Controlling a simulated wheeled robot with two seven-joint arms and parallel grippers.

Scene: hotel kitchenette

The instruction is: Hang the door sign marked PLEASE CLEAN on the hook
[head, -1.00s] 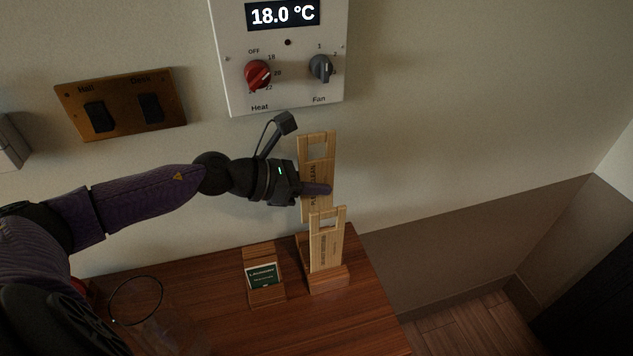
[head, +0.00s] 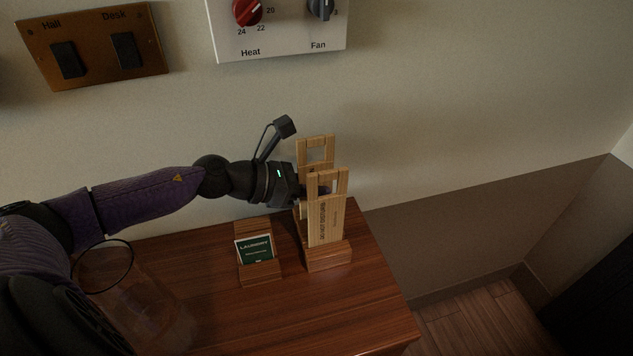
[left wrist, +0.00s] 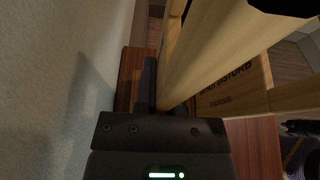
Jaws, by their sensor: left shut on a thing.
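My left gripper (head: 303,190) is shut on a pale wooden door sign (head: 316,140) with a square opening near its top. It holds the sign upright near the wall, behind a second wooden sign (head: 325,219) marked DO NOT DISTURB. That second sign stands in a wooden stand (head: 328,256) and covers much of the held one, so the held sign's lettering is hidden. In the left wrist view the held sign (left wrist: 205,50) is a close, blurred plank beside the DO NOT DISTURB sign (left wrist: 232,88). No hook can be made out.
The wooden cabinet top (head: 330,315) carries a small holder with a green LAUNDRY card (head: 256,250) and a clear glass vessel (head: 105,270). A switch plate (head: 92,45) and a thermostat panel (head: 285,45) are on the wall. Right of the cabinet is open floor.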

